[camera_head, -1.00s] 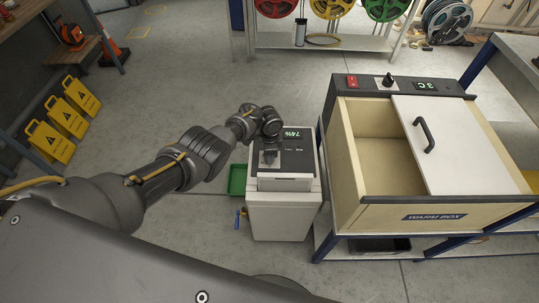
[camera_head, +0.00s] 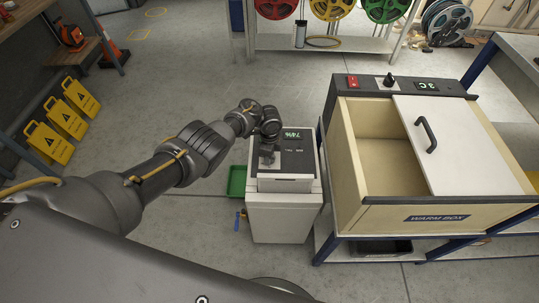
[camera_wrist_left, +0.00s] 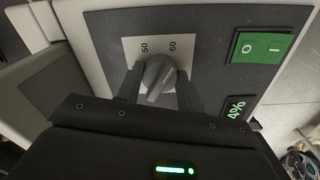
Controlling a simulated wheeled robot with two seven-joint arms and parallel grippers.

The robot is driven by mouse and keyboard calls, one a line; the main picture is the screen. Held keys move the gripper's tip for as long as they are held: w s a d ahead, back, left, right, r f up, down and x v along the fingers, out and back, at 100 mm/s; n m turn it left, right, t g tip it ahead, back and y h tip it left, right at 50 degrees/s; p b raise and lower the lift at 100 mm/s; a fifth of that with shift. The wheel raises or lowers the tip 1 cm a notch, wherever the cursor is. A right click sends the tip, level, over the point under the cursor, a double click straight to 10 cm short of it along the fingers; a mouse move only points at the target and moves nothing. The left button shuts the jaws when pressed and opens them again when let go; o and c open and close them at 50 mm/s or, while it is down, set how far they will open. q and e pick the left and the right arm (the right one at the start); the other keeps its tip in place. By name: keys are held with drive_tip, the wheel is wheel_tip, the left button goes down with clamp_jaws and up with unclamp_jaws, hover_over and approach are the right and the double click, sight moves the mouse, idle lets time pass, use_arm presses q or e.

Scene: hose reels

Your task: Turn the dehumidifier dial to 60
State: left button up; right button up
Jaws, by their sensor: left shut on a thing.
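The dehumidifier (camera_head: 284,219) is a pale box with a dark top panel, left of the warm box in the head view. Its green display (camera_head: 292,134) reads 74%. Its grey dial (camera_wrist_left: 160,74) shows in the left wrist view, with the printed marks 50 and 60 above it. The dial's ridge is tilted, its upper end between the marks and leaning toward 60; I cannot tell which end is the pointer. My left gripper (camera_head: 267,163) is over the panel, its fingers (camera_wrist_left: 159,90) shut on the dial from both sides. My right gripper is out of view.
A green switch (camera_wrist_left: 263,48) marked O and I sits beside the dial. The warm box (camera_head: 440,213) stands close on the right on a blue-framed bench. A green tray (camera_head: 237,181) lies on the floor at left. Yellow signs (camera_head: 66,119) stand far left; floor between is clear.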

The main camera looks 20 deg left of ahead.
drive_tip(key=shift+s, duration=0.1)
use_arm(q)
drive_tip(key=o, duration=1)
drive_tip(key=shift+r, duration=0.4)
wheel_tip(320, 180, up, 5)
drive_tip(key=p, duration=0.3)
drive_tip(key=shift+w, duration=0.1)
wheel_tip(320, 180, up, 4)
drive_tip(key=shift+f+p, duration=0.1)
drive_tip(key=shift+p, duration=0.8)
drive_tip(key=shift+r, duration=0.6)
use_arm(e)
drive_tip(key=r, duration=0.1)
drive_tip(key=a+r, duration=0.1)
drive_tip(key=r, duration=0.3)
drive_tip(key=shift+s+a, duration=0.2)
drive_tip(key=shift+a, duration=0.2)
